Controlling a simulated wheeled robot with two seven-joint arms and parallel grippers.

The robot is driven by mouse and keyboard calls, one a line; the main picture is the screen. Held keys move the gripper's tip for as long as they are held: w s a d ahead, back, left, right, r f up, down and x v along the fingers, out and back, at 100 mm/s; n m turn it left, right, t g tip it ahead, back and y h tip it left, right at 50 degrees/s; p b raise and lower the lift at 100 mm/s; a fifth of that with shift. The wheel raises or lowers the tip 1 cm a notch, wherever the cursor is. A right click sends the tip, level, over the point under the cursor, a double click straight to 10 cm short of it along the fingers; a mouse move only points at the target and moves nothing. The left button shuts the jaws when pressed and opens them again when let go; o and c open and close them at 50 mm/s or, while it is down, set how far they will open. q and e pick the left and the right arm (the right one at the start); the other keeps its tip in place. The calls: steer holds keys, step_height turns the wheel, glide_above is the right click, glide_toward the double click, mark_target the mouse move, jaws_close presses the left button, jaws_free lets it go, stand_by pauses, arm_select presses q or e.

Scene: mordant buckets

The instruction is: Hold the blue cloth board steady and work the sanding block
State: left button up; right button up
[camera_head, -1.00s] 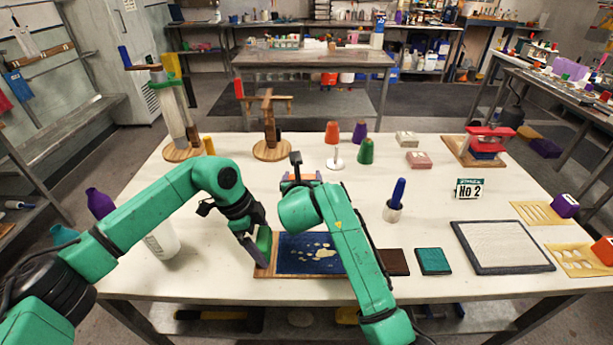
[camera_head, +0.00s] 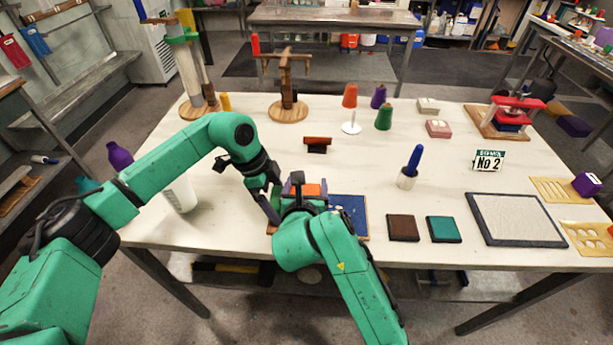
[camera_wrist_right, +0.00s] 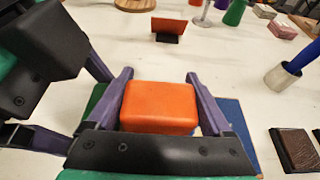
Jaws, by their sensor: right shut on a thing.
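The blue cloth board (camera_head: 349,213) lies near the table's front edge, partly hidden by my right arm; its blue surface also shows in the right wrist view (camera_wrist_right: 236,120). My right gripper (camera_wrist_right: 160,82) is shut on the orange sanding block (camera_wrist_right: 159,107), one purple finger at each side, over the board. The block shows in the head view (camera_head: 311,190); whether it touches the cloth is hidden. My left gripper (camera_head: 267,205) is at the board's left end, beside a green part (camera_wrist_right: 93,101). Its grip there cannot be made out.
A small orange-and-dark stand (camera_head: 317,145) is behind the board. Brown (camera_head: 403,228) and teal (camera_head: 444,229) pads lie to its right, with a dark-framed screen (camera_head: 515,219) beyond. A blue-handled tool (camera_head: 412,167) stands in a cup. The table's middle is mostly clear.

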mark_target(352, 203)
steer(key=shift+f, duration=0.8)
step_height(352, 203, down, 2)
steer(key=shift+f, duration=0.15)
steer(key=shift+d, duration=0.9)
steer(key=shift+c, duration=0.8)
steer(key=shift+d, duration=4.9)
steer(key=shift+a, duration=5.85)
steer(key=shift+w+r, duration=0.2)
steer(key=shift+w, duration=0.15)
steer(key=shift+d+f, duration=0.15)
steer(key=shift+d, duration=5.65)
steer(key=shift+a, duration=5.75)
step_height(352, 203, up, 2)
steer(key=shift+a+r, duration=0.1)
steer(key=shift+r, duration=3.05)
